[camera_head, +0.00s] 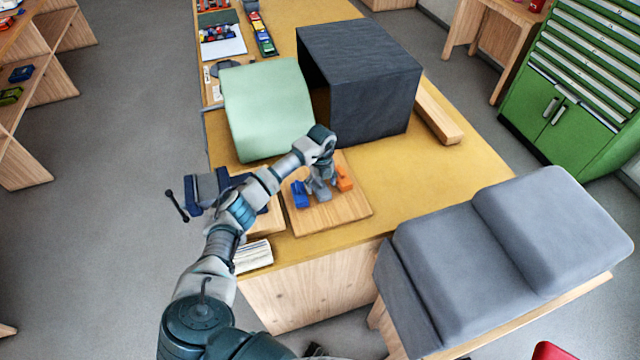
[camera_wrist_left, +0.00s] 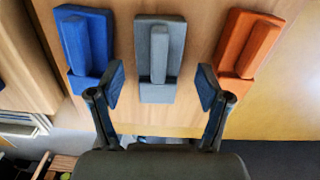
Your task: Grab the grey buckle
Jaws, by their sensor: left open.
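The grey buckle (camera_wrist_left: 160,62) lies on a wooden board (camera_head: 347,209) between a blue buckle (camera_wrist_left: 85,42) and an orange buckle (camera_wrist_left: 247,45). My left gripper (camera_wrist_left: 160,88) is open, with its two fingertips either side of the lower part of the grey buckle in the left wrist view, apart from it in the picture. In the head view my left gripper (camera_head: 320,190) is over the board and mostly hides the grey buckle. The blue buckle (camera_head: 299,195) and the orange buckle (camera_head: 344,179) show on either side. My right gripper is not in view.
A dark box (camera_head: 372,95) and a green padded piece (camera_head: 265,110) stand behind the board. A blue vise (camera_head: 203,189) is at the table's left edge. A grey cushioned bench (camera_head: 480,260) is at the front right. The yellow tabletop (camera_head: 440,175) is clear right of the board.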

